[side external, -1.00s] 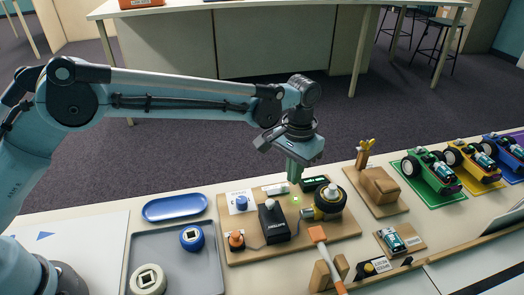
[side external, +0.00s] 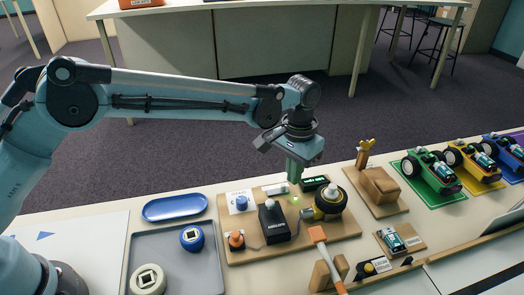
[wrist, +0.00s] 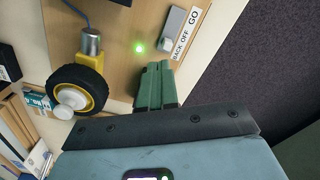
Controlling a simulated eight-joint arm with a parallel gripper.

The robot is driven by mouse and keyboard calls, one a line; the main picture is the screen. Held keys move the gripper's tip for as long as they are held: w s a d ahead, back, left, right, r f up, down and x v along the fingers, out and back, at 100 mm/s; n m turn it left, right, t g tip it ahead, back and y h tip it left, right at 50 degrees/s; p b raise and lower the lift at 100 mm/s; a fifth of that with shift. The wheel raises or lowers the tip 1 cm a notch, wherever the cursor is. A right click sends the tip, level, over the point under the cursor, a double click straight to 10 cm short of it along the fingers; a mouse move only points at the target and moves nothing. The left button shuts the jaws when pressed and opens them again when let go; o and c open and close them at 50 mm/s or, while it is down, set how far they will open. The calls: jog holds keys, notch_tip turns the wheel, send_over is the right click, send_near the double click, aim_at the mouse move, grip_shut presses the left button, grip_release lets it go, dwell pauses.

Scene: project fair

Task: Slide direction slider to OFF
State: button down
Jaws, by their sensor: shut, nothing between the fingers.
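The direction slider (wrist: 172,28) is a grey block beside a white label reading BACK, OFF, GO in the wrist view. Its pale knob (wrist: 166,44) appears to sit at the BACK end. In the side view the slider (side external: 275,189) is a small pale piece at the back of the wooden board (side external: 238,255). My gripper (wrist: 158,68) has its green fingers together, with nothing between them. The fingertips are close to the slider's BACK end, apart from the knob in the picture. In the side view my gripper (side external: 294,181) points down just right of the slider; exact height is unclear.
A green light (wrist: 138,47) glows beside the fingers. A yellow motor with a black wheel (wrist: 77,90) stands on the board. A black box (side external: 273,222) and an orange knob (side external: 236,239) stand nearby. A blue tray (side external: 174,207) lies left.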

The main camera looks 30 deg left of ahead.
jog(key=shift+f, duration=1.05)
jog(key=shift+r, duration=0.15)
jog(key=shift+s+a, duration=0.4)
dwell(0.6)
jog(key=shift+w+d, duration=0.15)
jog(key=shift+d, duration=0.05)
jog(key=shift+w+d, duration=0.1)
jog(key=shift+w, duration=0.05)
notch_tip(320, 180, up, 7)
dwell(0.8)
